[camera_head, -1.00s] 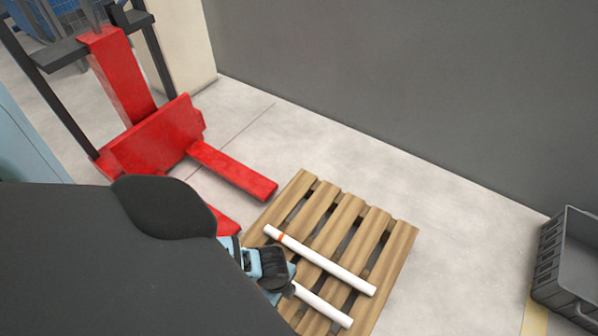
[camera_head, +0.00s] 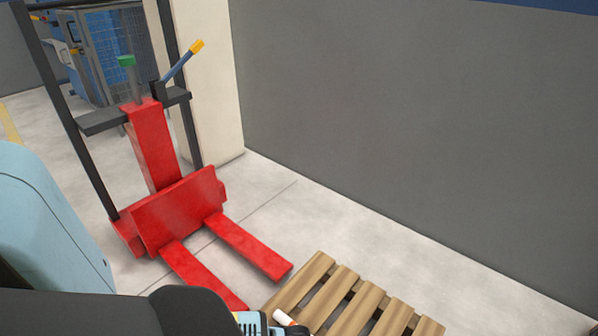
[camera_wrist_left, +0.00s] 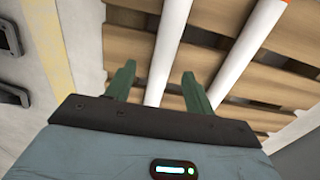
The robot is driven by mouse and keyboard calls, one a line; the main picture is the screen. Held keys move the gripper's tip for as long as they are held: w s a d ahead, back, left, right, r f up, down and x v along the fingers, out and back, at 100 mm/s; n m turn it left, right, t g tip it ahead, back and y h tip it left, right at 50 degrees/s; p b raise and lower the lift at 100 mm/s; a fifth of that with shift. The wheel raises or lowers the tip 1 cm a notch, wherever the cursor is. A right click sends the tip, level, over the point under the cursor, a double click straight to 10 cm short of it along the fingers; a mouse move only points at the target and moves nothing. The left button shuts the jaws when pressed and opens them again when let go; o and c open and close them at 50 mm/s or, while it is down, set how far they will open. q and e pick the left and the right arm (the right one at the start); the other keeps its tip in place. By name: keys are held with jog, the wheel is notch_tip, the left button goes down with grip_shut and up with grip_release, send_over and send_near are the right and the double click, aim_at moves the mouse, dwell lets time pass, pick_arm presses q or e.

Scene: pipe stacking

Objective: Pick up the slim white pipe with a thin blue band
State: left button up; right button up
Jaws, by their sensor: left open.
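In the left wrist view, a white pipe (camera_wrist_left: 172,35) with no band visible runs between the two green fingers of my open left gripper (camera_wrist_left: 157,73). Whether it sits at finger depth I cannot tell. A second white pipe (camera_wrist_left: 249,42) lies to its right, outside the fingers, with an orange mark at its top end. No blue band shows on either pipe. In the head view, only one white pipe end (camera_head: 283,317) shows at the bottom edge; the left fingertips are hidden there. My right gripper is out of view.
The pipes lie over a wooden pallet (camera_head: 299,284), cut off by the head view's bottom edge. A red forklift (camera_head: 180,212) stands left of it, its forks reaching toward the pallet. A grey wall (camera_head: 420,130) is behind, with bare floor between.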

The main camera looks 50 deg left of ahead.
pick_arm(q)
jog(key=f+b, duration=0.2)
jog(key=f, duration=0.1)
jog(key=f+b, duration=0.1)
jog(key=f, duration=0.1)
jog(key=shift+w, duration=0.25)
jog(key=shift+r, duration=0.15)
jog(key=shift+c, duration=0.3)
jog(key=c, duration=1)
jog(key=shift+c, duration=0.2)
